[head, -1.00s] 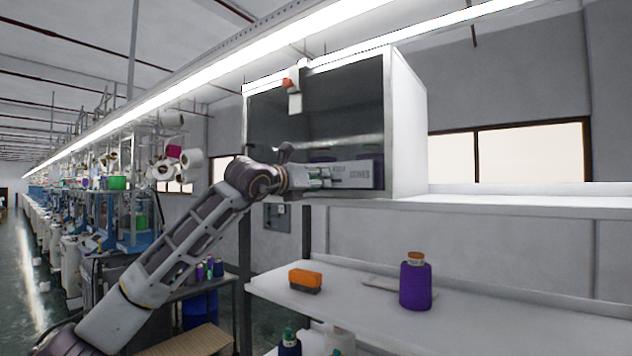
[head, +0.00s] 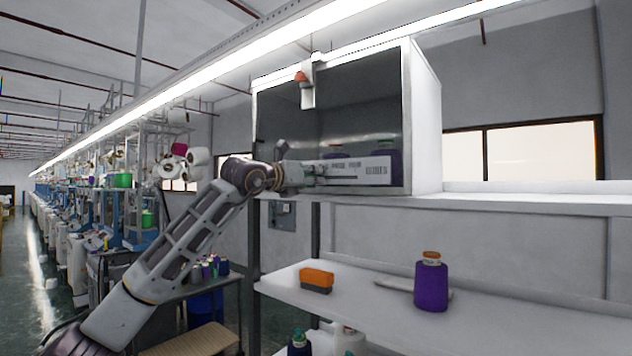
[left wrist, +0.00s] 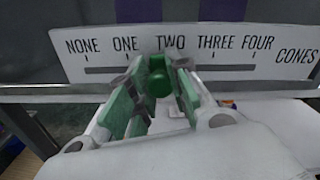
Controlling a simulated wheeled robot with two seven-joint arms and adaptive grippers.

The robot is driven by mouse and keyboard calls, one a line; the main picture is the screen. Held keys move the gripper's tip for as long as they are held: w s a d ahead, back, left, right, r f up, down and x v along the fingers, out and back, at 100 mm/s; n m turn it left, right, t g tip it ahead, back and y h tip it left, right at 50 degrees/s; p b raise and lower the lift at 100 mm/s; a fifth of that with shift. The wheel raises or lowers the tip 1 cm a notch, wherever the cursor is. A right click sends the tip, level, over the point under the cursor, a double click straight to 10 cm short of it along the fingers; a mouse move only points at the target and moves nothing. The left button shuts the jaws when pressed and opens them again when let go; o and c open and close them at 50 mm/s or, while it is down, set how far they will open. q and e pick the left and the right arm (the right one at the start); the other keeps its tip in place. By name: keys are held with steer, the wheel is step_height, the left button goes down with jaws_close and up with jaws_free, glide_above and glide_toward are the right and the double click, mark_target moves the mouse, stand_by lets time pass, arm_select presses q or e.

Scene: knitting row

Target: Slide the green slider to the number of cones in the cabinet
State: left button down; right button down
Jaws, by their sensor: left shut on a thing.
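The green slider (left wrist: 158,80) sits on a white scale plate (left wrist: 80,50) marked NONE, ONE, TWO, THREE, FOUR, CONES. It appears just left of the word TWO, seen at an angle. My left gripper (left wrist: 160,72) is shut on the slider; its green-padded fingers lie on either side. In the head view my left gripper (head: 303,175) is at the left part of the plate (head: 376,170), along the front lower edge of the cabinet (head: 424,120). Two purple cones show inside, one at the middle (head: 331,138) and one at the right (head: 387,152). The plate hides their lower parts.
A red-and-white fixture (head: 305,85) hangs at the cabinet's top front edge. On the lower shelf (head: 350,320) stand an orange-topped block (head: 316,279) and a purple cone (head: 431,285). The upper shelf right of the cabinet is clear.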

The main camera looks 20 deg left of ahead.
arm_select(q)
steer(key=shift+s+d+r, duration=0.2)
steer(key=shift+s+d, duration=0.1)
steer(key=shift+d, duration=0.3)
steer(key=c, duration=1.6)
jaws_free()
steer(key=shift+d, duration=0.15)
steer(key=o, duration=0.3)
steer(key=shift+a, duration=0.2)
steer(key=shift+o, duration=0.2)
steer(key=shift+w+a+f, duration=0.1)
steer(key=shift+f, duration=0.05)
steer(key=v, duration=1.2)
